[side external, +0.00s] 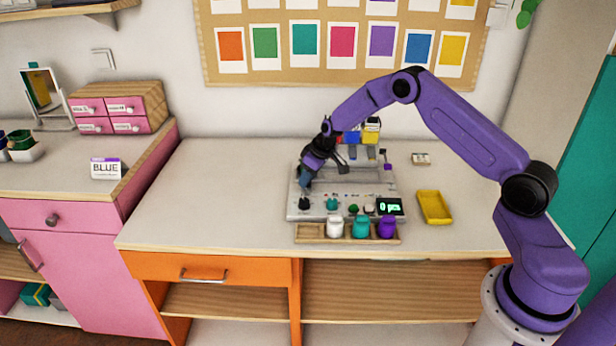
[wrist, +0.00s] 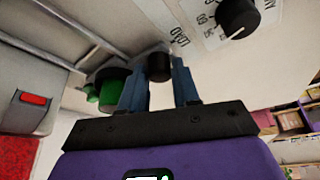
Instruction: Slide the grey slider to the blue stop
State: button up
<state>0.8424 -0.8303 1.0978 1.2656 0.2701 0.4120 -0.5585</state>
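A light grey board (side external: 345,178) lies on the worktop, with knobs and a small lit display (side external: 390,207) along its front edge. My gripper (side external: 305,184) is low over the board's left end, pointing down. In the wrist view, my two blue-grey fingers (wrist: 159,80) are apart, with a dark round knob (wrist: 158,66) showing between their tips. I cannot tell whether they touch it, or whether it is the grey slider. Slot-like rails (wrist: 70,25) run at the upper left. The blue stop cannot be made out. A card (side external: 106,168) reading "BLUE" stands on the left cabinet.
Blue (side external: 351,137) and yellow (side external: 371,133) items are behind. The worktop's left is clear.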

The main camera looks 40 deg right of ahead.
grip_shut()
jog(key=s+d, duration=1)
jog(key=shift+s+d, duration=0.15)
jog(key=shift+d, duration=0.05)
jog(key=o, duration=0.5)
grip_release()
jog(key=shift+o, duration=0.2)
jog(key=v, duration=1.7)
jog(key=shift+r, duration=0.2)
